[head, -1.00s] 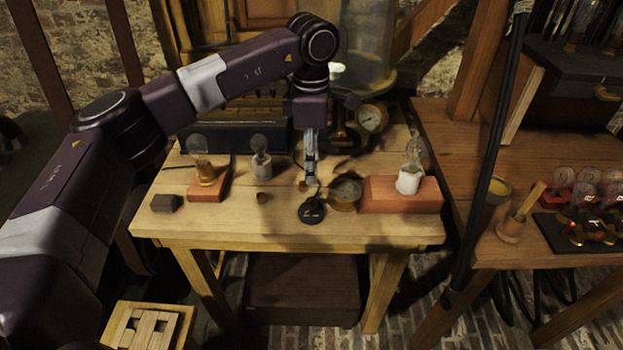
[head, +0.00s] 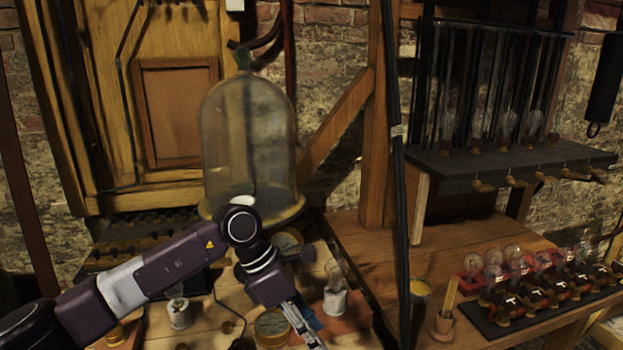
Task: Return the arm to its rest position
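My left arm comes in from the lower left in the head view. Its gripper (head: 308,330) points down over the right part of the small wooden table (head: 240,302). The gripper is close to a bulb in a white holder (head: 335,302), on its left side. A round brass instrument (head: 271,328) lies on the table to the left of the gripper. The fingers are small and partly cut by the lower edge, so their opening is unclear. I see nothing plainly held. My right gripper is not in view.
A large glass bell jar (head: 247,140) stands behind the arm's wrist. A dark upright pole (head: 393,180) is to the right. A bench (head: 370,240) at right holds a rack of bulbs (head: 540,290) and a cup (head: 420,290). Another bulb (head: 178,308) stands left.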

